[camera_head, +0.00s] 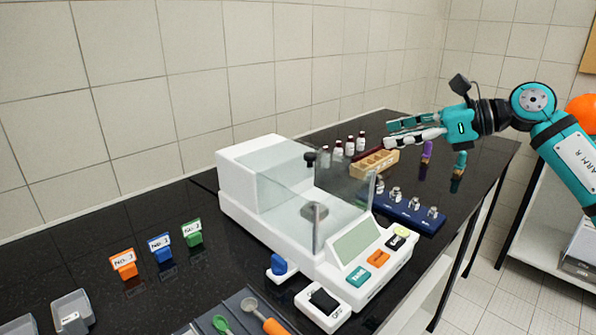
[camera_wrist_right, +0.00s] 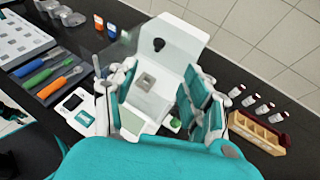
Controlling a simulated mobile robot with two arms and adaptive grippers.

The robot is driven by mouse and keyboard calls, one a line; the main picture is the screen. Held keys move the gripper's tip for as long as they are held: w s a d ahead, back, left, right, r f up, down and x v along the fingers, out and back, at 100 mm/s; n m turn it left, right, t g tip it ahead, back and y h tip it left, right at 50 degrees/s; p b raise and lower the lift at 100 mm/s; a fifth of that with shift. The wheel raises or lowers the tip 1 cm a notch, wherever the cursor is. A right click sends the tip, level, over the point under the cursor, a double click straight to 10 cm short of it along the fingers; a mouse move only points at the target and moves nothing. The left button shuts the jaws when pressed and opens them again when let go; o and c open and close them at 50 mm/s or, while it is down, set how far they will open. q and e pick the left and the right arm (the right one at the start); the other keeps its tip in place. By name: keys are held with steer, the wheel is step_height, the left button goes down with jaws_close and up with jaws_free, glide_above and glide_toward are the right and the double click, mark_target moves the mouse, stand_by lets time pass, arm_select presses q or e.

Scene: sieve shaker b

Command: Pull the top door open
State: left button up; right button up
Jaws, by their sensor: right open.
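The white balance (camera_head: 250,205) stands on the black bench in the middle of the head view, with a clear glass chamber. Its top door (camera_head: 284,158) is a glass panel with a black knob (camera_head: 310,157) near its right end; the knob also shows in the right wrist view (camera_wrist_right: 158,45). How far the door is open is hard to tell through the glass. My right gripper (camera_head: 388,135) is open and empty, to the right of the knob and apart from it, with its fingers pointing left. In the right wrist view its fingers (camera_wrist_right: 161,78) spread on both sides of the balance. My left gripper is not seen.
A wooden rack (camera_head: 374,164), bottles (camera_head: 350,148) and a blue weight tray (camera_head: 408,212) stand right of and behind the balance. Colored numbered blocks (camera_head: 161,248) stand at left. Spoons (camera_head: 262,312) lie in front. The air between gripper and knob looks clear.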

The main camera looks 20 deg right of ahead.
steer(key=p, duration=0.8)
glide_toward(315, 155)
steer(key=x, duration=0.7)
steer(key=shift+w+a, duration=0.3)
steer(key=shift+w+a+f, duration=0.35)
steer(key=shift+w+a, duration=0.05)
steer(key=shift+w, duration=0.05)
steer(key=shift+c, duration=0.4)
jaws_close()
